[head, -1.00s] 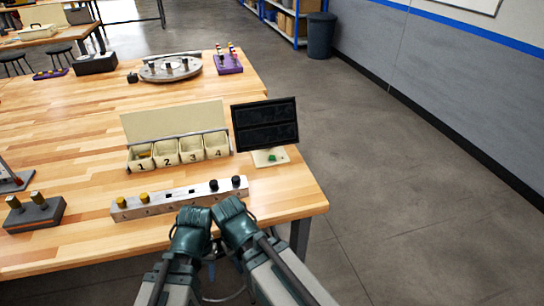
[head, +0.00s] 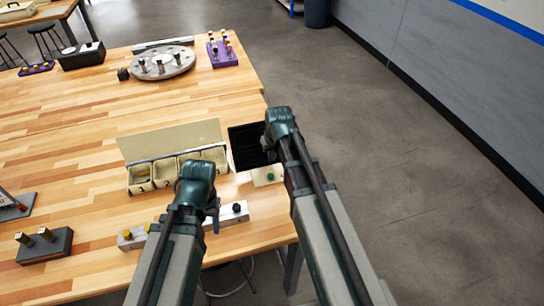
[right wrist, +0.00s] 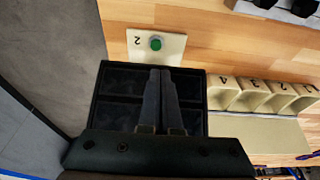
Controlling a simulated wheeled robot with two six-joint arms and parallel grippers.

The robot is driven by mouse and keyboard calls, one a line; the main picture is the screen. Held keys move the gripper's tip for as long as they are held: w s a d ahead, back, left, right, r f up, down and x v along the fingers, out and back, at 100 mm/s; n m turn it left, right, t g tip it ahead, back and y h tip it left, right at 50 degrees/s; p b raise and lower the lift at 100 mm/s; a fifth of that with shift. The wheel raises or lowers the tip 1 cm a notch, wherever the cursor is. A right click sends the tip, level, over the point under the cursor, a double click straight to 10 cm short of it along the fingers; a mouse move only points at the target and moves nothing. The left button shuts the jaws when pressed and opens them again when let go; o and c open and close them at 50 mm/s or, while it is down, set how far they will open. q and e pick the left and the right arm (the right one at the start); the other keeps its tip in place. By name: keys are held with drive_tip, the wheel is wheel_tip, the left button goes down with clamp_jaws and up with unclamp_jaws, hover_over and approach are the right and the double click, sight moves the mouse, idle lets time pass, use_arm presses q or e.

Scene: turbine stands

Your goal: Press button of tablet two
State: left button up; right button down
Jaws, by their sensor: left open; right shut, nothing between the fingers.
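Tablet two is a dark, divided black panel (head: 243,141) at the table's right edge, with a beige base plate (head: 262,180) in front bearing a green button (head: 270,176). In the right wrist view the plate (right wrist: 176,52) carries the digit 2 beside the green button (right wrist: 156,43). My right gripper (head: 267,147) is shut and empty; in the right wrist view its fingertips (right wrist: 160,73) are in front of the black panel (right wrist: 115,82), pointing toward the button with a gap in the picture. My left gripper (head: 213,222) is open, over the metal bar near the front edge.
A beige bin rack (head: 175,150) with numbered compartments stands left of the panel. A metal bar (head: 232,212) with yellow and black knobs lies in front, partly hidden by my left arm. A dark block (head: 45,246) with two pegs sits left. The floor right is clear.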

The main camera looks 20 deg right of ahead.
use_arm(q)
drive_tip(key=shift+w+r, duration=0.2)
drive_tip(key=shift+r, duration=0.1)
use_arm(e)
drive_tip(key=shift+w+d+r, duration=0.4)
drive_tip(key=shift+w, duration=0.15)
use_arm(q)
drive_tip(key=shift+f, duration=0.15)
use_arm(e)
drive_tip(key=shift+f, duration=0.15)
use_arm(q)
wheel_tip(320, 180, down, 12)
drive_tip(key=b, duration=1.2)
use_arm(e)
approach(270, 175)
drive_tip(key=x, duration=0.5)
drive_tip(key=shift+w+f, duration=0.1)
drive_tip(key=shift+w, duration=0.1)
use_arm(q)
drive_tip(key=shift+f+b, duration=0.7)
drive_tip(key=shift+b, duration=0.05)
use_arm(e)
drive_tip(key=shift+f, duration=0.65)
